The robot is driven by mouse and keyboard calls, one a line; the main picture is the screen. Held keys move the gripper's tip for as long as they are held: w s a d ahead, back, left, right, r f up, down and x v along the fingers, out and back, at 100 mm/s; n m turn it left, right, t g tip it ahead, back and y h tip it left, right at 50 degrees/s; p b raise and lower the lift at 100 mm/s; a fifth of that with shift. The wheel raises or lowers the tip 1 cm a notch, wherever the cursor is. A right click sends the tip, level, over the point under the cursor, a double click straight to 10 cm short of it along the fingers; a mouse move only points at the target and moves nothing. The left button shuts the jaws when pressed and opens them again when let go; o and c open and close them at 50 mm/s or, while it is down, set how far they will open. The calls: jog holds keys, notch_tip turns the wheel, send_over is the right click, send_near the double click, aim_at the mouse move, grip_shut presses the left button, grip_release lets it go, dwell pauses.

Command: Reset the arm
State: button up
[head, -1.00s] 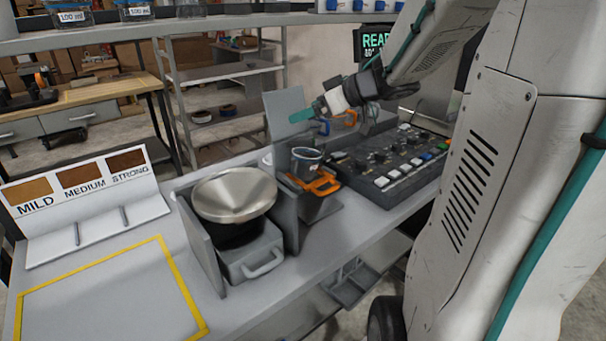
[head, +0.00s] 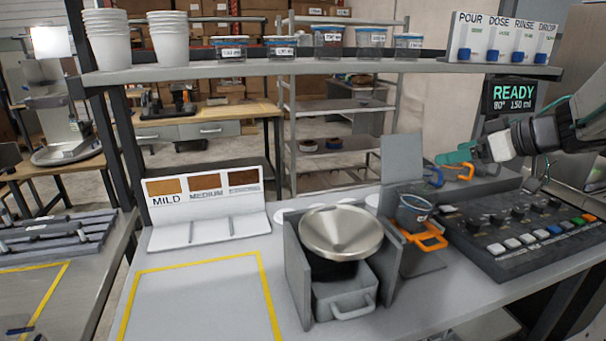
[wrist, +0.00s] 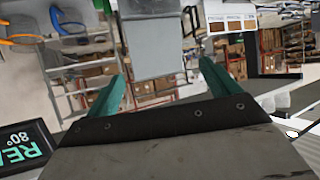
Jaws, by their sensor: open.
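My gripper (head: 456,155) is at the right of the head view, above the back of the button panel, with teal fingers pointing left. In the wrist view my gripper (wrist: 160,80) shows two teal fingers spread well apart with nothing between them. A clear cup (head: 413,213) with a label stands by an orange handle (head: 426,240) to the left of the button panel (head: 530,232). My gripper is apart from the cup, above and to its right.
A metal funnel (head: 341,232) sits over a grey drawer (head: 345,296). A sign stand (head: 206,214) reads MILD and MEDIUM. A yellow outlined area (head: 197,262) on the counter is empty. A shelf (head: 300,68) above carries cups and lidded tubs. A READY display (head: 513,97) is at right.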

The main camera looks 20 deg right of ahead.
jog(key=d+m+t+h, duration=0.2)
jog(key=d+m+h, duration=0.1)
jog(key=d+h, duration=0.75)
jog(key=s+d+m+g+h, duration=0.2)
jog(key=s+m+g+h, duration=0.2)
jog(key=s+m+g, duration=0.1)
jog(key=s+a+f+n+g+y, duration=0.1)
jog(key=s+a, duration=0.4)
jog(key=a, duration=0.5)
jog(key=s+a+f+n+g+y, duration=0.1)
jog(key=s+a+f+g+y, duration=0.2)
jog(key=a, duration=0.8)
jog(key=s+a+f+n+g+y, duration=0.1)
jog(key=s+a+f+g+y, duration=0.1)
jog(key=s+a+f+y, duration=0.3)
jog(key=shift+s+a+g, duration=0.4)
jog(key=shift+s+a, duration=1.15)
jog(key=shift+a, duration=1.7)
jog(key=shift+f, duration=0.1)
